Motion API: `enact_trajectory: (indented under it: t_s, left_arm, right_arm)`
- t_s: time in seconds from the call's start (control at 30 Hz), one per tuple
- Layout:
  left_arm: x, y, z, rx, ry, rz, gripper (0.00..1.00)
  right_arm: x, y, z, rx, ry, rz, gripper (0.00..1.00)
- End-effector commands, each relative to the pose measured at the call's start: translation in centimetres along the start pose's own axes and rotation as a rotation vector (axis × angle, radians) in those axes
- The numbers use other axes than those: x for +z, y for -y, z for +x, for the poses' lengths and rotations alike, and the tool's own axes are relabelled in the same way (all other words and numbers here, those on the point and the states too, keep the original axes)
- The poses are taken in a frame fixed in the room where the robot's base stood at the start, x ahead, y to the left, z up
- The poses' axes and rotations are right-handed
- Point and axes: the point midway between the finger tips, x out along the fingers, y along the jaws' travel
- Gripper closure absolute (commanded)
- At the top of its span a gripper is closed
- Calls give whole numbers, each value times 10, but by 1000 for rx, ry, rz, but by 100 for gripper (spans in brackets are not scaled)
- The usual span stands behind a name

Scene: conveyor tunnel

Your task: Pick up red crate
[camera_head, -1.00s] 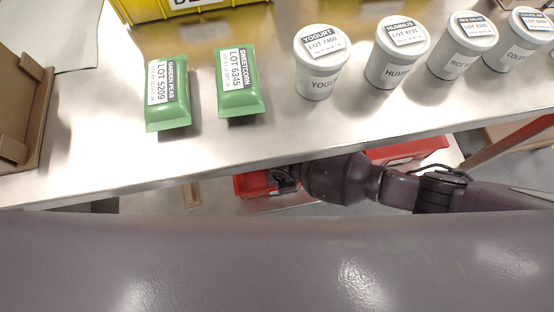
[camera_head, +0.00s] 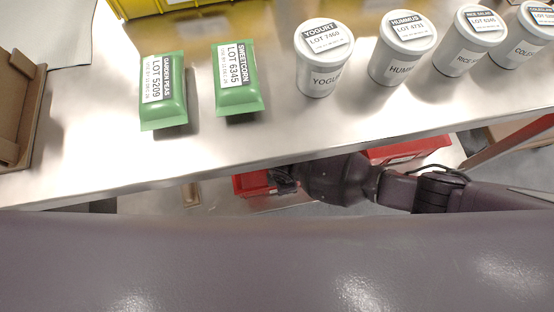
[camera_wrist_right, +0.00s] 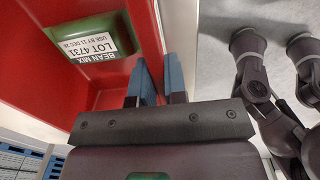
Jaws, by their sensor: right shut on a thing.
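The red crate (camera_head: 252,184) shows in the head view below the near edge of the steel counter, partly hidden by the counter and my right arm. In the right wrist view I look into the red crate (camera_wrist_right: 40,75), which holds a green packet (camera_wrist_right: 92,37) labelled BEAN MIX LOT 4731. My right gripper (camera_wrist_right: 160,80) has its blue-tipped fingers on either side of the crate's wall and is shut on it. The right gripper (camera_head: 283,180) also shows in the head view at the crate. My left gripper is not in view.
Green packets (camera_head: 163,92) and several white tubs (camera_head: 323,60) stand on the steel counter (camera_head: 120,165). A yellow bin (camera_head: 150,8) is at the back, a brown box (camera_head: 20,110) at the left. More red (camera_head: 410,149) shows right of my wrist; I cannot tell if it is the same crate.

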Motion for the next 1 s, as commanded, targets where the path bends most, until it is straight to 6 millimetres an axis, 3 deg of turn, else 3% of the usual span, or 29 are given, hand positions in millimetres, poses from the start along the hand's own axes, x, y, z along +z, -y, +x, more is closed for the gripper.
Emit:
enact_trajectory:
  t_s: [1.0]
  left_arm:
    - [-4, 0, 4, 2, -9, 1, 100]
  right_arm:
    - [-1, 1, 1, -4, -2, 0, 100]
